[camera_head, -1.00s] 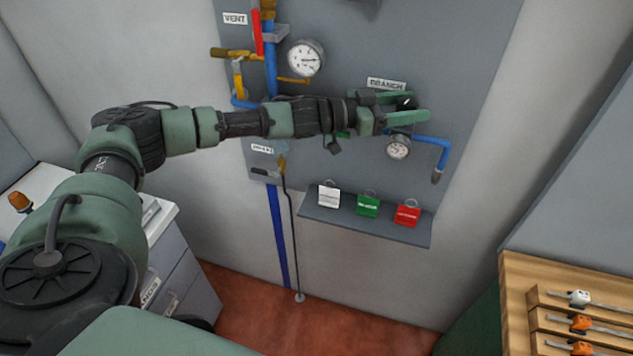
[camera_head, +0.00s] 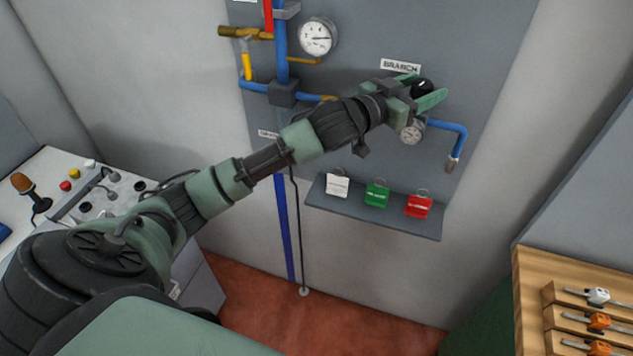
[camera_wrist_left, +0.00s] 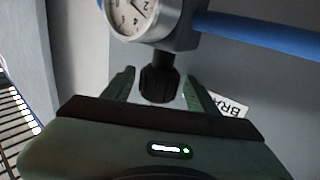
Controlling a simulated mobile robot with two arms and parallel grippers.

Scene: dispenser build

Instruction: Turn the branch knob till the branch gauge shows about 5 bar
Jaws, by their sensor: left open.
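The black branch knob (camera_head: 423,88) is on the wall panel below the BRANCH label (camera_head: 401,65). It also shows in the left wrist view (camera_wrist_left: 159,84), below the gauge in that picture. My left gripper (camera_head: 430,90) is open, with one finger on each side of the knob. In the wrist view gaps show between the knob and the fingers. The branch gauge (camera_head: 412,131) is a small round white dial just below the gripper. Part of it shows in the wrist view (camera_wrist_left: 136,12), cut off at the top; I cannot read its value. My right gripper is out of view.
A larger gauge (camera_head: 318,37) sits higher on the panel (camera_head: 350,130). A blue pipe (camera_head: 450,127) runs right from the branch gauge. A shelf (camera_head: 385,219) below holds a white, a green and a red tag. A wooden rack (camera_head: 527,290) stands at lower right.

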